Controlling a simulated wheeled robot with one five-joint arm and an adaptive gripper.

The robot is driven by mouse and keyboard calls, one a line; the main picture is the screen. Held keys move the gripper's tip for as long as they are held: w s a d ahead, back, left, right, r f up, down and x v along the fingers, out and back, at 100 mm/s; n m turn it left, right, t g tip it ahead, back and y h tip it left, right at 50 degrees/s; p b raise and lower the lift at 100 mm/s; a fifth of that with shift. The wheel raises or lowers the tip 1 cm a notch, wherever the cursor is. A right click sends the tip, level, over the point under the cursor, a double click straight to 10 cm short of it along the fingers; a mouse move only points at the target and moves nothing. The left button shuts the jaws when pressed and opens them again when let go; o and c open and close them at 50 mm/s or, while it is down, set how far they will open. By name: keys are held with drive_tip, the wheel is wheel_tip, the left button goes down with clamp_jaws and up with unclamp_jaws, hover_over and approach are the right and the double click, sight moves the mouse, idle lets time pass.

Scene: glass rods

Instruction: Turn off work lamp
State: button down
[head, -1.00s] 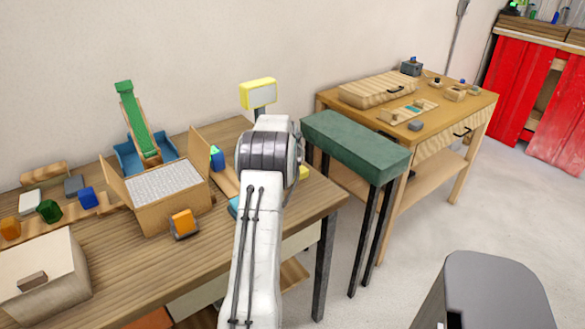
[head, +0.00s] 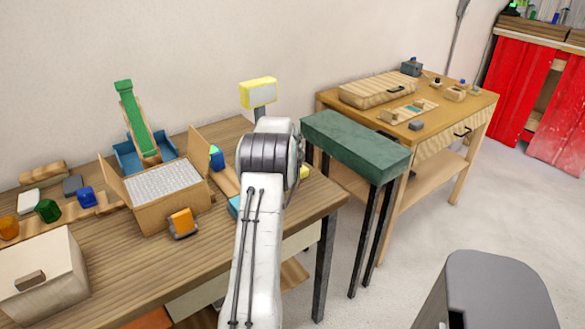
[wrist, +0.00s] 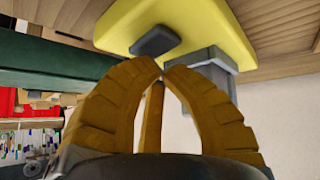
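The work lamp (head: 259,93) has a yellow-framed head with a pale face and stands near the wooden bench's back right; I cannot tell whether it is lit. My arm hides most of its post and base in the head view. In the wrist view its yellow base (wrist: 222,22) fills the top, with a dark grey switch (wrist: 156,40) and a grey post (wrist: 212,72) on it. My gripper (wrist: 163,68) has its orange fingertips together, with nothing visible between the tips. The tips appear just short of the switch; I cannot tell whether they touch.
The wooden bench (head: 110,263) holds an open box (head: 166,207) of pale grains, a green ramp (head: 136,118) in a blue tray, colored blocks and a pale box (head: 42,275). A green-topped stand (head: 355,140) and a second wooden table (head: 465,103) stand to the right.

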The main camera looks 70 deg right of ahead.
drive_tip(key=shift+f, duration=0.3)
idle(0.5)
drive_tip(key=shift+r, duration=0.1)
idle(0.4)
drive_tip(key=shift+r, duration=0.6)
drive_tip(key=shift+w+a+r+p, duration=0.15)
drive_tip(key=shift+r+p, duration=0.25)
drive_tip(key=shift+r, duration=0.45)
drive_tip(key=shift+a+r+p, duration=0.1)
drive_tip(key=shift+r+p, duration=0.3)
drive_tip(key=shift+r, duration=0.4)
drive_tip(key=shift+w+a+r+p, duration=0.15)
drive_tip(key=shift+r+p, duration=0.25)
drive_tip(key=shift+r, duration=0.45)
drive_tip(key=shift+s+f, duration=0.1)
